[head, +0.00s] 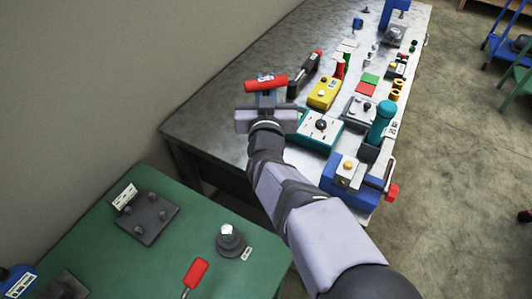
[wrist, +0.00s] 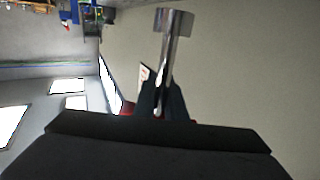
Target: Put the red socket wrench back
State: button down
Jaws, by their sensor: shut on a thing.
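My gripper (head: 266,98) is shut on the red socket wrench (head: 262,84), whose red handle lies crosswise at the fingertips in the head view, with a small pale label on it. In the wrist view, the wrench's chrome shaft with a socket-like end (wrist: 172,40) points up past my dark gripper fingers (wrist: 166,102). Only slivers of red show beside the fingers there. The wrench appears raised off the grey bench; the exact gap cannot be told. Its resting place cannot be identified for certain.
The grey bench (head: 205,118) holds a black tool with a red end (head: 305,72), a yellow box (head: 324,93), a teal cylinder (head: 381,121) and a blue vise-like device (head: 352,190). The green table (head: 90,245) holds a dark block (head: 150,218), a round stand (head: 231,241) and another red-handled tool (head: 195,272).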

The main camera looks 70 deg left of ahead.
jog(key=shift+f+p, duration=0.9)
jog(key=shift+f, duration=5.3)
jog(key=shift+f, duration=0.1)
jog(key=shift+f, duration=0.15)
jog(key=c, duration=1.8)
grip_release()
